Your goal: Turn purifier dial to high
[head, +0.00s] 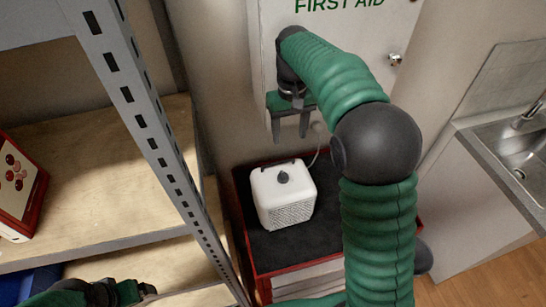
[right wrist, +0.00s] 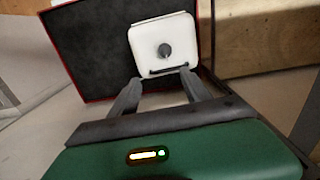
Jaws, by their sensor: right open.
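The purifier (head: 284,196) is a small white box with a grille on its front side. It stands on the black top of a red cabinet in the head view. Its dark dial (head: 283,177) is on the top face. In the right wrist view the purifier (right wrist: 180,30) shows its dial (right wrist: 165,50) just beyond the fingers. My right gripper (head: 291,137) is open and empty, fingers down, above and behind the purifier, apart from it. It also shows in the right wrist view (right wrist: 160,82). Part of my left arm (head: 95,292) shows at the lower left; its fingers cannot be made out.
A grey slotted shelf post (head: 140,120) and wooden shelves (head: 90,190) stand at the left, with a red box (head: 20,190) on one. A white first aid cabinet (head: 340,30) hangs behind my right arm. A sink (head: 525,150) is at the right.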

